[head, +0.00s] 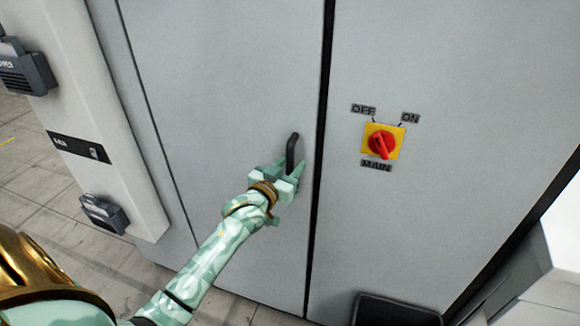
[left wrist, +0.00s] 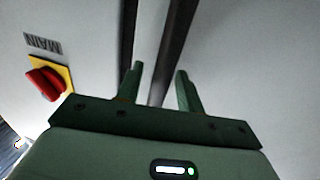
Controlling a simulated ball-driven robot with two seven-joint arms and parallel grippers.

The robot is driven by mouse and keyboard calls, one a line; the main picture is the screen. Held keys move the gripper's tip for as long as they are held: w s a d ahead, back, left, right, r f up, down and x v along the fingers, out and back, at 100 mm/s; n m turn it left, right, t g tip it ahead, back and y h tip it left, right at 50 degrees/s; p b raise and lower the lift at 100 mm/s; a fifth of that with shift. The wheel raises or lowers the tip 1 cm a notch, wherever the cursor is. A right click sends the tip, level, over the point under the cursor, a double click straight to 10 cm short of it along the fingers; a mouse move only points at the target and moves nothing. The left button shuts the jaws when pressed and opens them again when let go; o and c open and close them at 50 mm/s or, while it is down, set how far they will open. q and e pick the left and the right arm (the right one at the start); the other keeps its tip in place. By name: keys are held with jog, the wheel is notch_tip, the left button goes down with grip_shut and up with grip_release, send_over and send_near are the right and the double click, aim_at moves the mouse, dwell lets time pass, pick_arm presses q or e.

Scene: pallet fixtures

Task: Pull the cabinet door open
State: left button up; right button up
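The grey cabinet door (head: 225,75) fills the middle of the head view and is closed, flush with the panel to its right. Its black bar handle (head: 293,148) stands near the door's right edge. My left gripper (head: 295,166) is at the lower part of the handle. In the left wrist view, the two fingers of the left gripper (left wrist: 160,82) are apart, with the dark handle (left wrist: 172,50) running between them. Gaps show on both sides of the bar, so the gripper is not shut on it. My right gripper is not in view.
A red rotary switch (head: 381,143) on a yellow plate sits on the right panel (head: 430,60); it also shows in the left wrist view (left wrist: 46,82). A pale post (head: 95,120) with dark boxes stands left of the cabinet. A dark object (head: 395,310) is at the bottom.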

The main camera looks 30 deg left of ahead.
pick_arm(q)
jog(key=shift+s, duration=0.1)
grip_shut()
